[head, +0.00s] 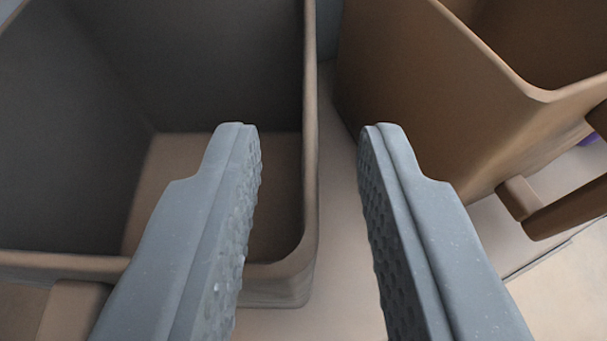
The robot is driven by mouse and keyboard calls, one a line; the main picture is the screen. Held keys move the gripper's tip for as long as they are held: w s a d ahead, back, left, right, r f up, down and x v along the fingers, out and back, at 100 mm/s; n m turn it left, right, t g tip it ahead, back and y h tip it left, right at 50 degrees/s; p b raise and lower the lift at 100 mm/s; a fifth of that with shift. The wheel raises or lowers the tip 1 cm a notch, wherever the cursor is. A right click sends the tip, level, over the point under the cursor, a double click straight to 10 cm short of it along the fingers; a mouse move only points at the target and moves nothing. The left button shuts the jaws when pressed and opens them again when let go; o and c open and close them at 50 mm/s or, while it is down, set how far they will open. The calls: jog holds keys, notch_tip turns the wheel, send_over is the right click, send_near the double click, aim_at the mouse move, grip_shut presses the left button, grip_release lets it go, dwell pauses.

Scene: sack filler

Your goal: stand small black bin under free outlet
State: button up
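My gripper (309,128) is open and empty, its two grey ridged fingers wide apart. A dark open bin (311,170) fills the left of the view. Its inner walls look dark grey and its rim and floor brownish; I cannot tell for sure that it is the small black bin. Its right wall shows between my fingertips. My left finger overlaps the bin's interior, and my right finger overlaps the gap beside it. I cannot tell how far the fingertips are above the rim. The bin looks empty where its floor shows. No outlet is in view.
A brown open bin (425,85) with a bar-like handle (568,208) stands close on the right. A narrow gap of pale surface (335,250) separates the two bins. A small purple thing (589,139) shows at the right edge, partly hidden.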

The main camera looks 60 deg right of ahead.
jog(key=p+v, duration=0.1)
jog(key=v, duration=0.6)
jog(key=shift+s+a, duration=0.15)
jog(key=shift+a, duration=0.05)
jog(key=shift+r, duration=0.1)
